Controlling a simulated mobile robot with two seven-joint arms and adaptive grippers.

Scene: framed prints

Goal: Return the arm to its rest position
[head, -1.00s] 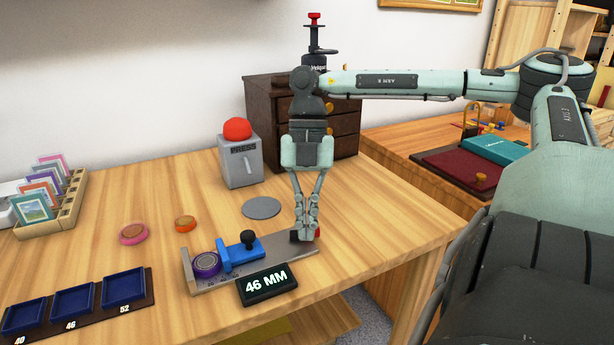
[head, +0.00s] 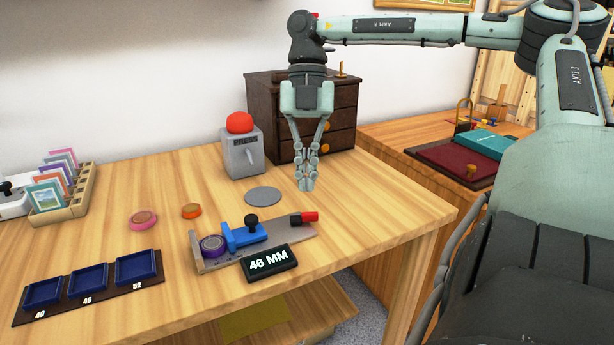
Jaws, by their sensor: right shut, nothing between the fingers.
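My right gripper (head: 306,186) is shut and empty. It points down and hangs above the table, beyond the measuring gauge. The gauge (head: 275,244) is a grey plate with a blue slider (head: 243,237), a black knob and a red end piece (head: 304,217). A purple roll-like disc (head: 213,246) sits at its left end, against the blue slider. The display (head: 269,262) in front reads 46 MM. The gripper is apart from all of these. My left gripper is not in view.
Blue trays (head: 88,280) marked 40, 46 and 52 lie at the front left. Pink (head: 143,219) and orange (head: 191,211) discs and a grey round pad (head: 263,196) lie on the table (head: 360,210). A press (head: 243,155) with a red button and a dark drawer cabinet (head: 270,110) stand behind.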

